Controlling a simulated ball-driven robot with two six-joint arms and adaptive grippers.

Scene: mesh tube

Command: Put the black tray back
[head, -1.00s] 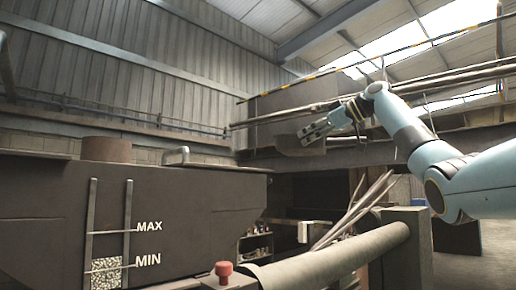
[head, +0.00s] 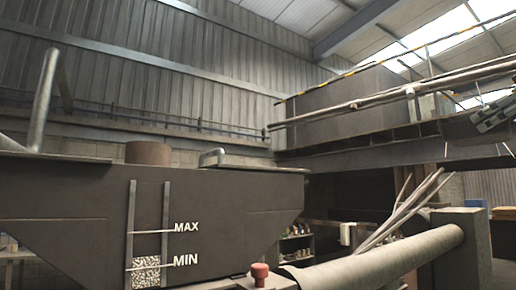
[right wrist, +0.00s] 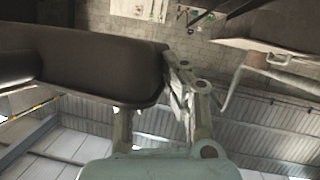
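The black tray (right wrist: 90,65) fills the upper left of the right wrist view as a long dark body with a rounded lip. My right gripper (right wrist: 158,112) has a finger on either side of the tray's near end and appears closed on it. The near finger covers part of that end, and the tray's far end is out of the picture. In the head view, my right gripper (head: 492,117) shows only at the right edge, with a dark shape beside it. My left gripper is in neither view.
A dark hopper (head: 90,210) with MAX and MIN marks stands at the left. A red knob (head: 260,271), a thick pale roller (head: 385,254) and several thin rods (head: 405,210) are at lower right. Overhead pipes (head: 370,104) run near my right arm.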

